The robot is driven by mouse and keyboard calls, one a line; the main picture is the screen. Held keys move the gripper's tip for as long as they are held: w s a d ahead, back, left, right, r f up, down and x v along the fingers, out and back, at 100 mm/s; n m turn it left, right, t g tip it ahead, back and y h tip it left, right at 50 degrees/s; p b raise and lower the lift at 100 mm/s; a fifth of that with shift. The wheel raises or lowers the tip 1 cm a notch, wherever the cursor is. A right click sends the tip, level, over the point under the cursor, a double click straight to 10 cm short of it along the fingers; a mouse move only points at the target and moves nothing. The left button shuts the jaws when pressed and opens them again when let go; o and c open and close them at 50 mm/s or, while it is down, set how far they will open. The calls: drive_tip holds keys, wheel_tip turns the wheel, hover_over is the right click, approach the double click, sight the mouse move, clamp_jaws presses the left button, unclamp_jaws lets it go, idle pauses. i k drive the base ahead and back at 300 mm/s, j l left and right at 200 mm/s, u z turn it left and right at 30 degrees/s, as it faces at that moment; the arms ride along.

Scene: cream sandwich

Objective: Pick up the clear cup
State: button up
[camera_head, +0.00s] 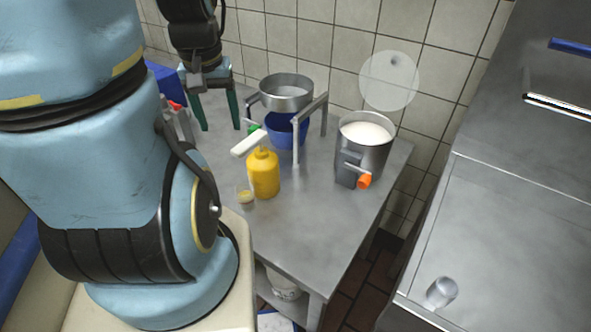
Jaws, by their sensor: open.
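A small clear cup (245,196) with something yellowish low inside stands on the steel table (310,232), left of a yellow bottle (263,174). Another cup-like vessel (441,292), greyish and see-through or shiny, is on the right counter; I cannot tell if it is clear or metal, upright or tilted. My gripper (220,124) has green fingers that point down and are spread apart. It is open and empty, in the upper left, behind and apart from the clear cup.
A metal bowl (286,90) on a stand has a blue bowl (285,132) beneath it. A steel pot (371,153) of white liquid with an orange-tipped valve (364,181) stands right. The right counter (510,235) is mostly bare, across a gap.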

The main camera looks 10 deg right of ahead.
sight(245, 191)
drive_tip(key=u, duration=0.85)
drive_tip(key=k+j+u, duration=0.25)
drive_tip(key=k+u, duration=0.15)
drive_tip(key=k+j+u, duration=0.45)
drive_tip(key=k, duration=0.15)
